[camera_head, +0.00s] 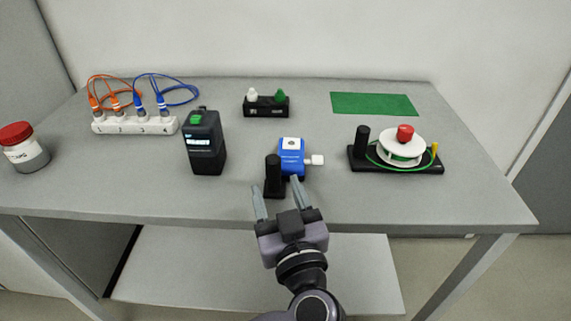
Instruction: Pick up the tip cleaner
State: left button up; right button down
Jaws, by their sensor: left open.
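The tip cleaner appears to be the blue block (291,157) near the front middle of the table in the head view. It has a white patch on top and a white knob (317,160) on its right side. A black upright post (272,172) stands just left of and in front of it; I cannot tell whether they share a base. My left gripper (274,183) is open and empty, reaching in from the table's front edge. Its fingertips appear on either side of the post's lower part; depth is unclear. My right gripper is not in view.
A black device with a green top (205,145) stands to the left. A reel on a black stand (402,150) is to the right. Behind are a small black holder (266,106), a green mat (374,104), and a numbered white strip with cables (135,125). A red-capped jar (24,150) stands far left.

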aim_at(275, 176)
pick_arm(q)
jog(key=shift+d+f+m+g, duration=0.4)
jog(key=shift+d, duration=0.05)
jog(key=shift+w+a, duration=0.1)
jog(key=shift+w, duration=0.2)
jog(key=shift+x, duration=3.15)
jog(key=shift+r, duration=0.1)
jog(key=shift+c, duration=0.4)
grip_shut()
